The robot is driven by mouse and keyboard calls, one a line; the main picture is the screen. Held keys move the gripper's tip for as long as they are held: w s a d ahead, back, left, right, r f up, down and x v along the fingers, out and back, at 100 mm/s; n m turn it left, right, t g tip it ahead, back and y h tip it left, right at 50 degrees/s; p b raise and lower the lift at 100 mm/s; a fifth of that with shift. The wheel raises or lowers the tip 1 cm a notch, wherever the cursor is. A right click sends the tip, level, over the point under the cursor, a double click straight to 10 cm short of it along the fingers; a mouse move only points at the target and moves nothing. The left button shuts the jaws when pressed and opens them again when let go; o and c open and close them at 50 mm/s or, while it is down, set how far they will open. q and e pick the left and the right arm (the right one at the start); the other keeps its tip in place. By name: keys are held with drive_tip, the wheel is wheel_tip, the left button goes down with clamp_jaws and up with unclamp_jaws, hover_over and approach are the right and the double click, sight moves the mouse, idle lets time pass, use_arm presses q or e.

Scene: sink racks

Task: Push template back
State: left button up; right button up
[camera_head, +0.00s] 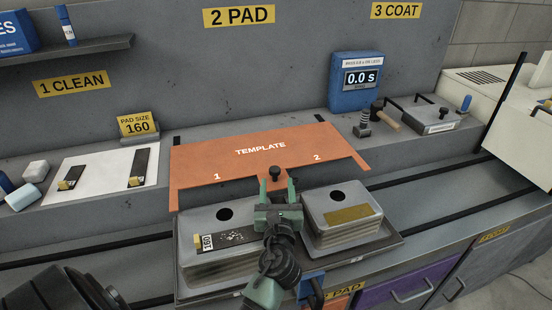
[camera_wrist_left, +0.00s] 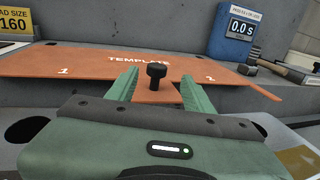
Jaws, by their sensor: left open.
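The orange template (camera_head: 225,155) lies flat on the ledge behind the two stacks, with white text and the numbers 1 and 2. A dark knob (camera_head: 274,174) stands on its front tab. My left gripper (camera_head: 274,198) is open at the front of the tab, its jaws pointing at the knob. In the left wrist view the template (camera_wrist_left: 85,62) spans the picture. The knob (camera_wrist_left: 156,75) shows between the two green fingers (camera_wrist_left: 156,90), with gaps on both sides. Whether the fingers reach around the knob is hard to tell.
Two stacks of grey plates, left (camera_head: 215,248) and right (camera_head: 335,205), sit on a dark tray (camera_head: 385,243) beside my left arm. Behind are a yellow pad-size sign (camera_head: 138,124) and a blue timer (camera_head: 354,82). A hammer-like tool (camera_head: 364,122) stands right of the template.

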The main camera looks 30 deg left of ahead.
sight(275, 172)
use_arm(q)
drive_tip(key=shift+s+d, duration=0.1)
drive_tip(key=shift+s, duration=0.1)
drive_tip(key=x, duration=0.2)
drive_tip(key=p+x, duration=0.1)
drive_tip(key=shift+w+a+r, duration=0.2)
drive_tip(key=shift+a+r, duration=0.05)
drive_tip(key=shift+a, duration=0.15)
drive_tip(key=x, duration=0.2)
drive_tip(key=shift+w+a, duration=0.1)
drive_tip(key=shift+w, duration=0.15)
drive_tip(key=shift+w+a+f, duration=0.1)
drive_tip(key=shift+w+a, duration=0.15)
drive_tip(key=shift+w, duration=0.1)
drive_tip(key=shift+w+a, duration=0.15)
drive_tip(key=shift+w, duration=0.05)
clamp_jaws()
use_arm(e)
drive_tip(key=shift+s+r, duration=0.25)
drive_tip(key=shift+r, duration=0.45)
drive_tip(key=shift+s, duration=0.1)
drive_tip(key=shift+a, duration=0.15)
